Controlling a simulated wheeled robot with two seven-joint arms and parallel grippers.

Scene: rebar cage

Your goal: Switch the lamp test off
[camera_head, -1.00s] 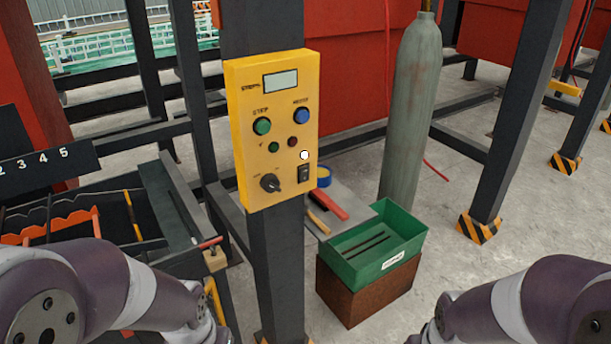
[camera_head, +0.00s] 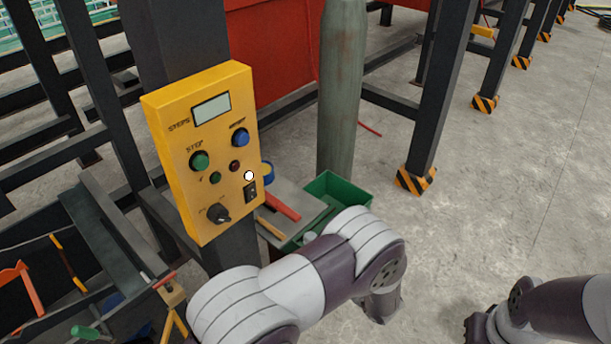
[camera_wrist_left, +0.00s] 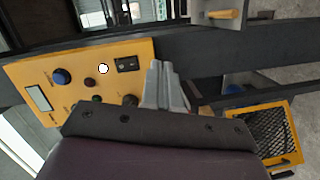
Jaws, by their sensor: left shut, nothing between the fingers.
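The yellow control box (camera_head: 166,160) hangs on a dark post; it also shows turned on its side in the left wrist view (camera_wrist_left: 80,56). A black rocker switch (camera_head: 251,192) sits at its lower right, below a bright white lamp (camera_head: 248,175). The switch also shows in the left wrist view (camera_wrist_left: 128,64); its labels and rocker position are too small to read. A black knob (camera_head: 218,213) is at its lower left. My left gripper (camera_wrist_left: 157,68) is shut and empty, appearing beside the switch; contact is not visible. In the head view its fingers are hidden.
A green STEP button (camera_head: 199,160), a blue button (camera_head: 240,138), small green and red lamps and a display (camera_head: 212,109) share the box face. A green bin (camera_head: 335,188) and grey gas cylinder (camera_head: 341,90) stand behind. Open floor lies to the right.

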